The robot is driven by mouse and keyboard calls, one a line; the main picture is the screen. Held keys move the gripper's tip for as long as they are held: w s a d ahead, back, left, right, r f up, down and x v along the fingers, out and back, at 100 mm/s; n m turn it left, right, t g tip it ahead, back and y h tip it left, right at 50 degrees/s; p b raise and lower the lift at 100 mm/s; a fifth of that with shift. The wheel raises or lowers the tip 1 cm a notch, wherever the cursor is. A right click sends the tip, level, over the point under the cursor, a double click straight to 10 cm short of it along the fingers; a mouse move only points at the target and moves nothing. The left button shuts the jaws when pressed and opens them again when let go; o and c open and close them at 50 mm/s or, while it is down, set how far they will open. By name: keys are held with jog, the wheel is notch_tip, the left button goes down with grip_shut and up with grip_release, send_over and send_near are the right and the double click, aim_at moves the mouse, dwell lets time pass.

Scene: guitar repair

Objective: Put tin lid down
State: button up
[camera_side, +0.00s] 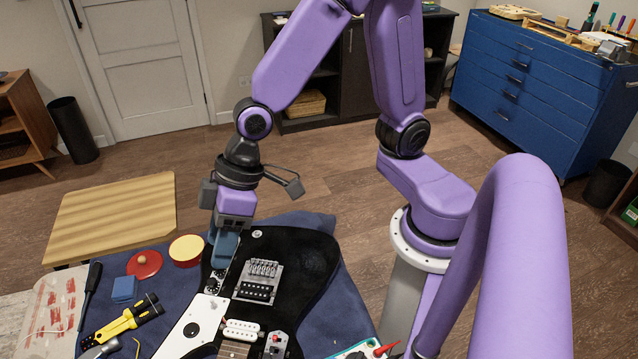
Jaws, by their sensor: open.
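The tin lid (145,264) is a red disc with a small tan knob. It lies on the blue cloth, left of the tin and apart from it. The round red tin (187,250) stands uncovered with a pale yellow top surface showing. My gripper (218,266) points down to the right of the tin, over the upper left edge of the black guitar body. Its blue fingers are open and seem empty; the gap between them is hard to see from this side. The lid is well to the left of my gripper.
The black guitar (305,262) with a white pickguard lies on the blue cloth (350,315). A blue block (124,288), yellow-and-black pliers (125,318) and a black-handled screwdriver (90,285) lie near the lid. A wooden board (110,215) is behind.

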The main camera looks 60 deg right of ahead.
jog(key=s+d+r+n+g+h, duration=0.1)
jog(key=s+d+r+n+h, duration=0.2)
jog(key=s+d, duration=1)
jog(key=d+h, duration=0.1)
jog(key=d, duration=0.2)
jog(key=shift+s+d+n+g, duration=0.3)
jog(key=shift+n+g, duration=0.1)
